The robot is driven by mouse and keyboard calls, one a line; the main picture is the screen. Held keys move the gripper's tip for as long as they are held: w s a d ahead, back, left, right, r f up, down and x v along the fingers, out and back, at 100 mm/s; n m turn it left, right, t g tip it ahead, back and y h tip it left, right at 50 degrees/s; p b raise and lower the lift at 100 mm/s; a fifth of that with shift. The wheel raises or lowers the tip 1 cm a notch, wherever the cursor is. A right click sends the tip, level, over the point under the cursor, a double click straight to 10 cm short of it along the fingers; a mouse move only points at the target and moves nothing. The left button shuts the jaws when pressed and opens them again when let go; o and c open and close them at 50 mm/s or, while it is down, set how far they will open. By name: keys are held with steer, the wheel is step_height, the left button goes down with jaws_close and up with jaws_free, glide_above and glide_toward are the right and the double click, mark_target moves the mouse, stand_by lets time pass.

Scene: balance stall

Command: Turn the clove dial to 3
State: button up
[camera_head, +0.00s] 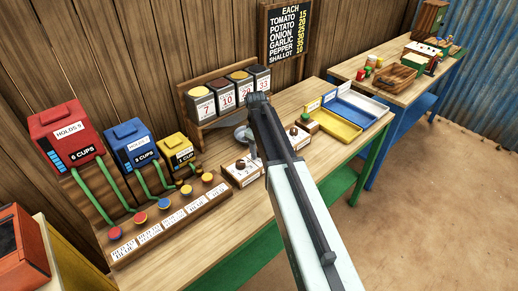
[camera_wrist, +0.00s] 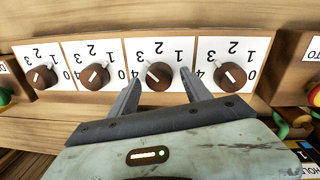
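A row of brown round dials on white number cards fills the top of the wrist view. Each dial has a pale pointer line. My gripper (camera_wrist: 160,76) is open, its two fingers on either side of the third dial from the left (camera_wrist: 160,75). I cannot tell whether they touch it. Its pointer tilts to the upper left; the exact number is unclear. No spice name shows by these dials, so I cannot tell which is the clove dial. In the head view my arm hides the middle of the dial panel (camera_head: 242,173).
Numbered tins (camera_head: 228,97) stand in a wooden rack behind the dials. Red (camera_head: 66,137), blue (camera_head: 131,145) and yellow (camera_head: 177,150) dispensers with green tubes stand to the left. Blue and white trays (camera_head: 362,102) lie to the right. A price board (camera_head: 284,30) hangs behind.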

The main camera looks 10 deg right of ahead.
steer(key=shift+r, duration=0.15)
steer(key=r+p, duration=0.7)
steer(key=p, duration=0.1)
steer(key=shift+s+a+r, duration=0.2)
steer(key=shift+a+r, duration=0.05)
steer(key=shift+r, duration=0.15)
steer(key=shift+f, duration=0.15)
